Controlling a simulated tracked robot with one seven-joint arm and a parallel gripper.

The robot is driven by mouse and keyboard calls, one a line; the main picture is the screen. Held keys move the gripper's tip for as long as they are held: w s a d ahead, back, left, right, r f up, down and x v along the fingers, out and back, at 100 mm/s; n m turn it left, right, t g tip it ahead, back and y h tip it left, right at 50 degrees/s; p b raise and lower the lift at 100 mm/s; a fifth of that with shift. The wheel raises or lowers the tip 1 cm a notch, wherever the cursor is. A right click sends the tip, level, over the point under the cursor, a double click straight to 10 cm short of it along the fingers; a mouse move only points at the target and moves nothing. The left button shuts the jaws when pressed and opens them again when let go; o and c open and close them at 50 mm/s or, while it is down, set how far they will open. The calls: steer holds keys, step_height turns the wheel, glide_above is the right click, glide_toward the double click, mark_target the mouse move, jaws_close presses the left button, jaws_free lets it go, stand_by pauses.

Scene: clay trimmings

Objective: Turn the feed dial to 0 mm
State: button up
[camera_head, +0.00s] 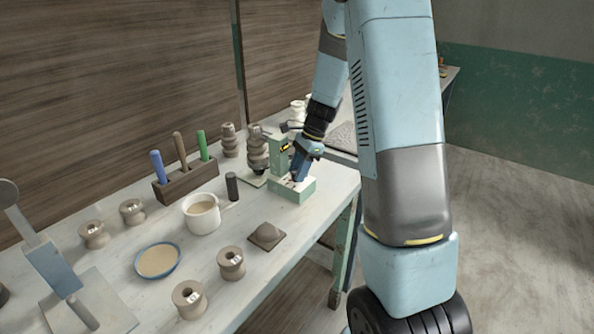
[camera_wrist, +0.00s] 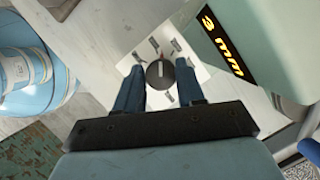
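The feed dial (camera_wrist: 160,73) is a dark round knob with a pale pointer line, on a white face with several small dark labels and a red mark above the knob. In the wrist view my gripper (camera_wrist: 161,85) is open, its two blue fingers on either side of the knob with gaps visible. A display (camera_wrist: 222,47) on the pale green machine reads "3 mm" in yellow. In the head view my gripper (camera_head: 298,178) is over the pale green machine's base (camera_head: 293,194), and the dial is hidden there. The labels are too small to read.
On the table (camera_head: 215,254), left of the machine, stand a dark cylinder (camera_head: 232,187), a white mug (camera_head: 201,213) and a wooden tool holder (camera_head: 188,184). Stacked clay pieces (camera_head: 256,150) stand close behind.

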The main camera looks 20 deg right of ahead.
steer(key=o, duration=0.4)
steer(key=shift+r, duration=0.1)
steer(key=v, duration=1.3)
steer(key=shift+r, duration=0.3)
